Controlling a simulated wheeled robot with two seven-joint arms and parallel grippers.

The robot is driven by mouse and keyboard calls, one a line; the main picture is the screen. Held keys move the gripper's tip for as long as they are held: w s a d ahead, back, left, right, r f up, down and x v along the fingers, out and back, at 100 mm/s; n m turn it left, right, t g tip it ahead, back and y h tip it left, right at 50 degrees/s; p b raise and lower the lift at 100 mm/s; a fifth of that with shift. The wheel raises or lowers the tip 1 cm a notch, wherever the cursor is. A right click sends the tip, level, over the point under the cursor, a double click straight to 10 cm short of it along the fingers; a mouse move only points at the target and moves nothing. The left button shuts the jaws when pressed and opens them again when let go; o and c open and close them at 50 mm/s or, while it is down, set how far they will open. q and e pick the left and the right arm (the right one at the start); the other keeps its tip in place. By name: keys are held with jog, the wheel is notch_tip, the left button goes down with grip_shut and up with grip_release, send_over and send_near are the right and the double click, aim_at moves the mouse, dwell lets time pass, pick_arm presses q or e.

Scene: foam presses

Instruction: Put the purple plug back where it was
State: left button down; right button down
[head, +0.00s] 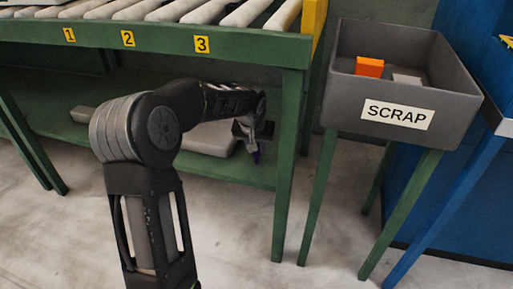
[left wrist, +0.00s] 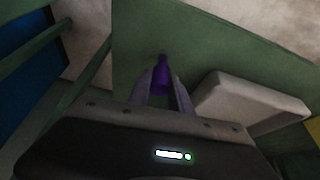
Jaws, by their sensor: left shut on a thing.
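The purple plug (left wrist: 162,73) is between the fingers of my left gripper (left wrist: 163,88) in the left wrist view. The gripper is shut on it, and the plug's narrow end points away from the gripper, over the green lower shelf. In the head view my left gripper (head: 254,143) is under the roller table, near its right front leg, and the purple plug (head: 257,157) shows as a small dark purple bit below the fingertips. I cannot tell whether the plug touches the shelf. My right gripper is not in view.
The green lower shelf (head: 60,130) carries a pale grey block (left wrist: 250,105) beside the gripper. The roller table's green front beam (head: 160,42), with labels 1, 2 and 3, is above. A grey SCRAP bin (head: 440,105) holding an orange block (head: 369,67) stands at right.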

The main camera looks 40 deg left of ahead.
pick_arm(q)
jog(key=c, duration=1.2)
grip_release()
jog(key=shift+f, duration=0.1)
jog(key=a+p+v, duration=0.1)
jog(key=p+v, duration=0.2)
jog(key=v, duration=0.3)
jog(key=s+d, duration=0.2)
jog(key=s, duration=0.1)
jog(key=s+d+p, duration=0.1)
jog(key=s+d, duration=0.1)
jog(key=s, duration=0.2)
jog(key=s+d, duration=0.1)
jog(key=s, duration=0.2)
jog(key=shift+s+d+f+p, duration=0.25)
jog(key=shift+s+d+p, duration=0.1)
jog(key=shift+d, duration=0.05)
